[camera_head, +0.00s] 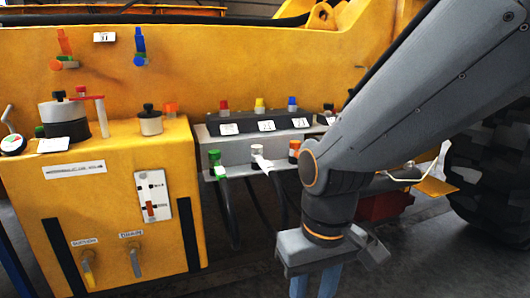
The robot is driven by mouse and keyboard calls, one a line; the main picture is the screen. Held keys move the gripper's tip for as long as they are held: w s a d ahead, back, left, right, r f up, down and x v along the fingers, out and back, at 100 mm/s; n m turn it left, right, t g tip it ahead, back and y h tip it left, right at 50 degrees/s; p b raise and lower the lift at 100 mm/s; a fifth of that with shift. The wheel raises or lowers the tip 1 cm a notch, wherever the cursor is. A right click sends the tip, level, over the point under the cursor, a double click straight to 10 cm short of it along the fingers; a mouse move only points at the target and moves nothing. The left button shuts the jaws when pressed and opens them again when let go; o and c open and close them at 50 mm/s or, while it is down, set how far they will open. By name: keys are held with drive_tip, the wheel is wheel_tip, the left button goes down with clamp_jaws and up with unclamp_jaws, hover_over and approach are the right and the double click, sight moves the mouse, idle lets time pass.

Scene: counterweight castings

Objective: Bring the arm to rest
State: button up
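My arm comes in from the upper right and bends down at a grey elbow-like joint with an orange ring. My gripper (314,284) hangs at the lower middle, pointing down, in front of the dark floor. Two bluish fingers show below its grey body, with a narrow gap between them. Their tips are cut off by the bottom edge, so I cannot tell how far they are open or whether anything is between them.
A yellow cabinet (110,215) with valves and a gauge stands at left. A grey valve block (232,150) with coloured caps and hanging hoses is left of my wrist. A yellow machine body (250,70) spans behind. A large black tyre (490,175) is at right, partly behind my arm.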

drive_tip(key=s+d+r+m+p, duration=0.1)
drive_tip(key=d+r+m+p, duration=0.2)
drive_tip(key=d+r+p, duration=0.8)
wheel_tip(320, 180, up, 3)
drive_tip(key=p, duration=0.7)
drive_tip(key=shift+d+f+m+h+p, duration=0.15)
drive_tip(key=shift+d+m+h+p, duration=0.15)
drive_tip(key=shift+m, duration=0.1)
drive_tip(key=shift+c, duration=0.2)
